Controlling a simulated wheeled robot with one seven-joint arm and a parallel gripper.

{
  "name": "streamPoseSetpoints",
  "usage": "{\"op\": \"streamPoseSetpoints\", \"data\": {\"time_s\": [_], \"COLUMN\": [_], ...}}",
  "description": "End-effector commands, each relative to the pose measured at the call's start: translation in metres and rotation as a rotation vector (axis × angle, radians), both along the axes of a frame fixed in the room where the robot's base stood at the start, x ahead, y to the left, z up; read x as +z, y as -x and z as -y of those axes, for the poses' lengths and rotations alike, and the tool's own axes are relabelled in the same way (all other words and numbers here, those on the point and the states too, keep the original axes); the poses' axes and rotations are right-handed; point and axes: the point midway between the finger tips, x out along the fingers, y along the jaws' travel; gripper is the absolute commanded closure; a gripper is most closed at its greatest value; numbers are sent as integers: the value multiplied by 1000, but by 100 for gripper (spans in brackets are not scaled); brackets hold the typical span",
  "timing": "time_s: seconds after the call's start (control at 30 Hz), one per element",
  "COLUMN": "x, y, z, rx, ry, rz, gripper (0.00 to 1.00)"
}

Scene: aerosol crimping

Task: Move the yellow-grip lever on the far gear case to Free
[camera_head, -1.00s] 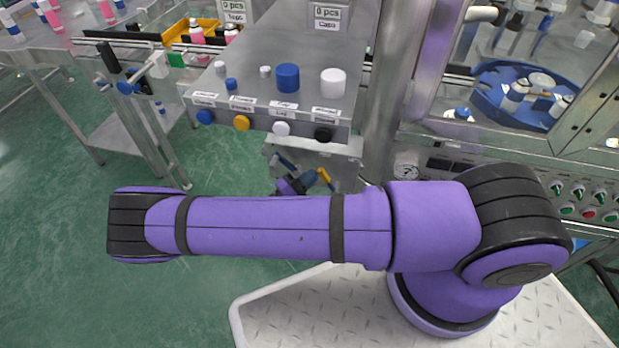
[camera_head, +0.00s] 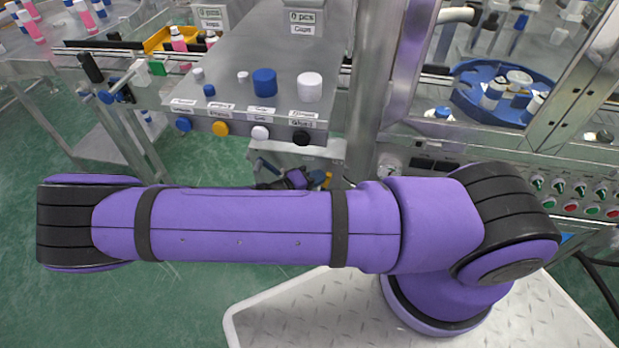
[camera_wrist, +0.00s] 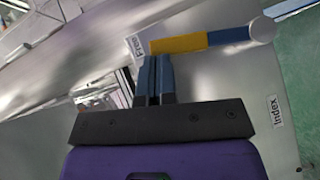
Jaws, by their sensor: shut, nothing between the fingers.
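In the wrist view, the lever runs left from a pale round end (camera_wrist: 263,29) through a blue bar (camera_wrist: 228,35) to its yellow grip (camera_wrist: 178,44). The grip's free end lies just right of the "Free" label (camera_wrist: 133,45). The "Index" label (camera_wrist: 275,110) is lower right on the grey case face (camera_wrist: 225,80). My gripper (camera_wrist: 153,65) is shut and empty, its fingertips just below the grip's left end; I cannot tell whether they touch it. In the head view, a small yellow part (camera_head: 327,179) shows beside my wrist, mostly hidden by my arm.
A metal bench (camera_head: 225,95) with blue and white caps and several coloured knobs overhangs the case area. A blue round tray (camera_head: 465,105) sits behind a frame at right, above a switch panel (camera_head: 575,195). Green floor (camera_head: 60,160) is open at left.

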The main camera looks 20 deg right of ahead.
Motion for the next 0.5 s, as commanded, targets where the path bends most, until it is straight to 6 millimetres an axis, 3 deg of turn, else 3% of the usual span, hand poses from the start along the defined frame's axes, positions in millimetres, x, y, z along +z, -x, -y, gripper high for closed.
{"op": "streamPoseSetpoints", "data": {"time_s": [0.23, 0.5], "x": [1, -2], "y": [11, 16], "z": [15, 23], "rx": [1, 1], "ry": [-135, -137], "rz": [100, 100], "gripper": [100, 100]}}
